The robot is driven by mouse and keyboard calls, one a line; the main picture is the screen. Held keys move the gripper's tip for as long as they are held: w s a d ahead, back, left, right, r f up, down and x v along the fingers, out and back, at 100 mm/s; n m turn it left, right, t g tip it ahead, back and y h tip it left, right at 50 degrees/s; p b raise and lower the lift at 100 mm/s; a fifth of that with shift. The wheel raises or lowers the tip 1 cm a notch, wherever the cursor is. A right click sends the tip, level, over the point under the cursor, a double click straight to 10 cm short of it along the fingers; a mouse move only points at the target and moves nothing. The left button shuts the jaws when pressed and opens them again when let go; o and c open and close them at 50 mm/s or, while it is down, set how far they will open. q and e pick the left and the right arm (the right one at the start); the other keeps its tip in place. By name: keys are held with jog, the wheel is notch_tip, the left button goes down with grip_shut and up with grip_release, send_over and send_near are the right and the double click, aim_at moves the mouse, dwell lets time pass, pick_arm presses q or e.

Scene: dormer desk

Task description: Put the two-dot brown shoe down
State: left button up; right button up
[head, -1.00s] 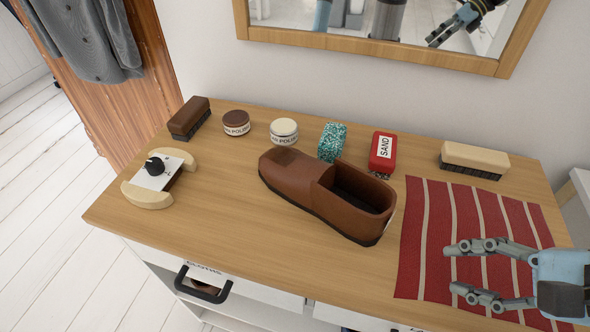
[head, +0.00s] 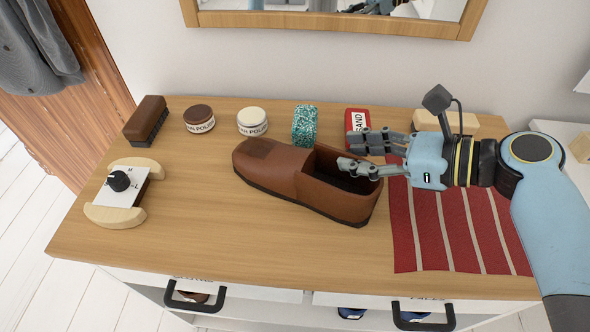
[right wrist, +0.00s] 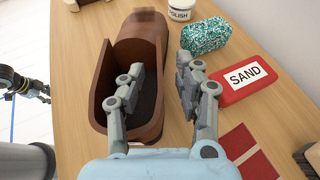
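The brown shoe (head: 285,175) stands sole-down on the desk, toe to the upper left and opening to the right. No dots show on it. It also fills the left middle of the right wrist view (right wrist: 158,40). My right gripper (head: 347,152) is at the shoe's heel end. In the right wrist view its open fingers (right wrist: 161,68) straddle the shoe's side wall, one over the opening and one outside; a gap shows beside the outer finger. My left gripper (right wrist: 38,88) shows small at the left edge of that view; its fingers are unclear.
Behind the shoe stand a dark brush (head: 146,121), two polish tins (head: 199,119) (head: 252,122), a teal speckled block (head: 305,125), a red SAND block (head: 357,121) and a pale brush (head: 470,124). A dial (head: 122,190) lies left. A red striped mat (head: 440,230) lies right. The front left desk is clear.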

jog(key=shift+x, duration=1.1)
jog(key=shift+c, duration=0.3)
grip_shut()
